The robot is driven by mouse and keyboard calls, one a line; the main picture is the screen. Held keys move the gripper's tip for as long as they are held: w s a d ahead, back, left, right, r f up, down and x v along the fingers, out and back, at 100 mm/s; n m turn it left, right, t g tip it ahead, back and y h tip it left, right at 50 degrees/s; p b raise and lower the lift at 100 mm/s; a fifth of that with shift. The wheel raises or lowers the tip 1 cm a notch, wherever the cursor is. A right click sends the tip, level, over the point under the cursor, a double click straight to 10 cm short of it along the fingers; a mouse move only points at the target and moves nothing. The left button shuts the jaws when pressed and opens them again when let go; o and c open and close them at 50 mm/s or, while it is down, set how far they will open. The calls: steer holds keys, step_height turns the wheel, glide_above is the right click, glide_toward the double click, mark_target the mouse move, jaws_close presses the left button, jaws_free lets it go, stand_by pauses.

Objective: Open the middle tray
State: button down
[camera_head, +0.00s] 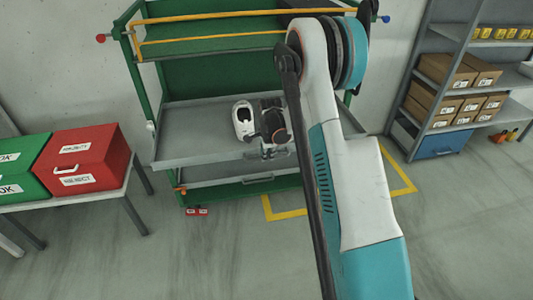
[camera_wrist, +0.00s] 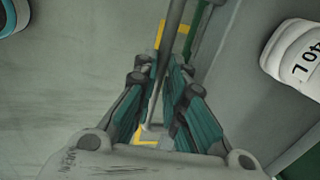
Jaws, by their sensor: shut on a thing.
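My gripper (camera_head: 274,152) is at the tray's front edge, right of the shoe, with my arm hiding the tray's right part. In the wrist view my gripper's fingers (camera_wrist: 164,85) are shut on a thin grey bar (camera_wrist: 173,38) along the tray's front, which looks like its handle. How far out the tray stands is hard to tell.
The rack's upper green shelf (camera_head: 210,42) has yellow rails. Another grey front (camera_head: 245,181) lies below the middle tray. Green and red boxes (camera_head: 88,160) stand on a table at left. Shelves with cartons (camera_head: 447,72) stand at right. The floor in front is mostly clear.

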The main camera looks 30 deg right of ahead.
steer(key=c, duration=1.7)
jaws_free()
steer(key=shift+o, duration=0.2)
step_height(320, 180, up, 12)
steer(key=s, duration=0.2)
steer(key=shift+a, duration=0.35)
steer(key=shift+f, duration=0.15)
